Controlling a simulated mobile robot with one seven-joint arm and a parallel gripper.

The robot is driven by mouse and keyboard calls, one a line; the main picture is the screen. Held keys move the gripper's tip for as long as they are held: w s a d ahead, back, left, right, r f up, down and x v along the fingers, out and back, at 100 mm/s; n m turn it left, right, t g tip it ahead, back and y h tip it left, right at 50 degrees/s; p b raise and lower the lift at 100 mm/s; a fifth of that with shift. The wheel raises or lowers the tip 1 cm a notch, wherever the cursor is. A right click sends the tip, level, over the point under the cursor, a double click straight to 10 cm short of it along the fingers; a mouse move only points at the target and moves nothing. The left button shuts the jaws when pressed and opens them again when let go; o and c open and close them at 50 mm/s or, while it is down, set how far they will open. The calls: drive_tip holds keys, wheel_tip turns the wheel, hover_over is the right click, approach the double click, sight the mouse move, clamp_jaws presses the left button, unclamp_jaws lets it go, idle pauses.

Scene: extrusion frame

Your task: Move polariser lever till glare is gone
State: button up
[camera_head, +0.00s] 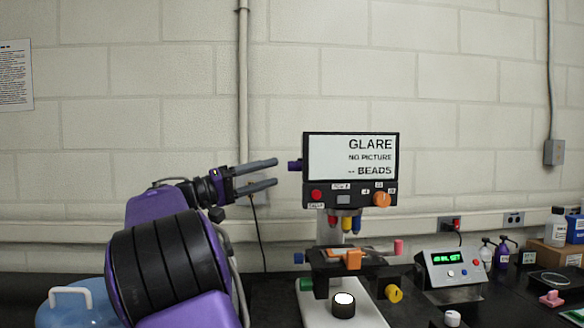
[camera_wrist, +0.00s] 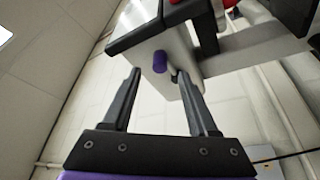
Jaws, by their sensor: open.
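The microscope (camera_head: 330,228) carries a screen (camera_head: 350,157) reading "GLARE", "NO PICTURE" and "-- BEADS". A short purple knob (camera_head: 294,165) sticks out of the left side of the screen housing; I cannot tell whether it is the polariser lever. My gripper (camera_head: 276,172) is open and empty, just left of this knob, fingers pointing at the housing. In the wrist view the purple knob (camera_wrist: 160,62) appears between the fingertips of my gripper (camera_wrist: 159,74), seemingly beyond them and not gripped. Below the screen are a red button (camera_head: 317,195) and an orange knob (camera_head: 381,199).
The stage (camera_head: 345,262) has blue, green, yellow and pink knobs around it. A control box (camera_head: 450,270) with a green readout stands to the right, with bottles (camera_head: 502,250) behind.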

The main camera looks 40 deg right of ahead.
sight(293, 166)
drive_tip(key=x, duration=0.6)
drive_tip(key=shift+d+r, duration=0.1)
drive_tip(key=shift+d, duration=0.3)
drive_tip(key=c, duration=0.9)
clamp_jaws()
drive_tip(key=shift+s+r, duration=0.1)
drive_tip(key=shift+r, duration=0.05)
